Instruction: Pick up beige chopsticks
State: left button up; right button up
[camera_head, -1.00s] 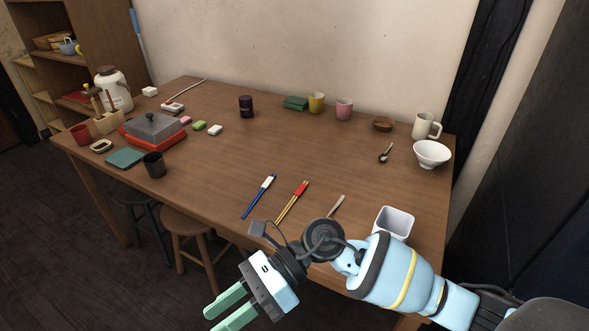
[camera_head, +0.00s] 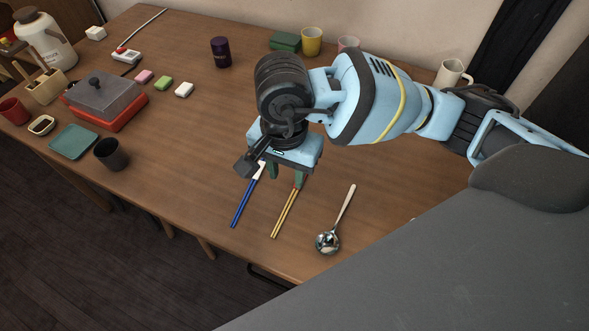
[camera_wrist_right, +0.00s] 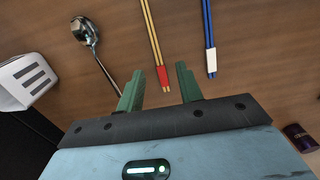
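The beige chopsticks (camera_head: 286,212) lie side by side on the wooden table, with a red band near their far end. The band shows in the right wrist view, where the chopsticks (camera_wrist_right: 153,40) come down from the top edge. My right gripper (camera_head: 281,172) is over the table at the banded end, pointing down. In the right wrist view its two green fingers (camera_wrist_right: 160,85) are apart, with the red band just ahead of the gap and nothing held. In the head view the gripper partly hides the band. My left gripper is not in view.
Blue chopsticks (camera_head: 243,203) with a white band lie to the left, close by. A spoon (camera_head: 328,240) lies to the right. A white holder (camera_wrist_right: 27,78) shows in the right wrist view. A dark cup (camera_head: 110,154) stands at the table's front left.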

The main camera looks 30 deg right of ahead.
aim_at(287, 209)
jog(key=shift+s+f, duration=0.25)
jog(key=shift+f, duration=0.15)
jog(key=shift+a+f, duration=0.1)
jog(key=shift+f, duration=0.8)
jog(key=f, duration=0.2)
jog(key=s+f, duration=0.1)
jog(key=f, duration=0.1)
jog(key=shift+a, duration=0.35)
jog(key=shift+f, duration=0.55)
jog(key=shift+f, duration=0.15)
grip_shut()
